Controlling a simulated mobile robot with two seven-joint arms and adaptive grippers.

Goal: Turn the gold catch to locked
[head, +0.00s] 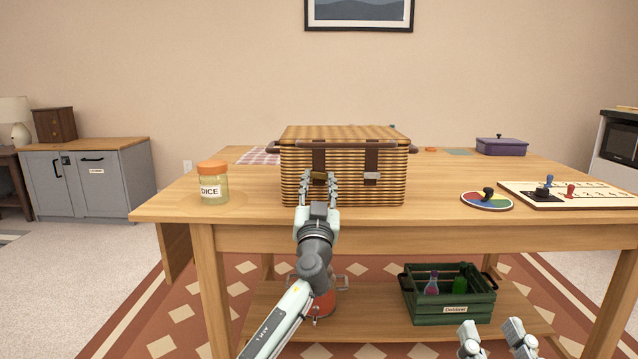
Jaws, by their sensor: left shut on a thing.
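A closed wicker basket (342,165) stands on the wooden table. Two dark straps run down its front. The gold catch (319,176) is on the left strap, and a silver catch (372,176) is on the right strap. My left gripper (319,182) is at the front of the basket, shut on the gold catch, with its fingers on either side and partly covering it. Whether the catch is at locked cannot be told at this size. My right gripper (497,338) is low at the bottom edge, in front of the table, its fingers apart and nothing between them.
A dice jar (213,185) stands left of the basket on the table (440,210). A colour spinner (487,200) and a game board (580,193) lie at the right. A purple box (501,147) is at the back right. A green crate (449,305) sits on the lower shelf.

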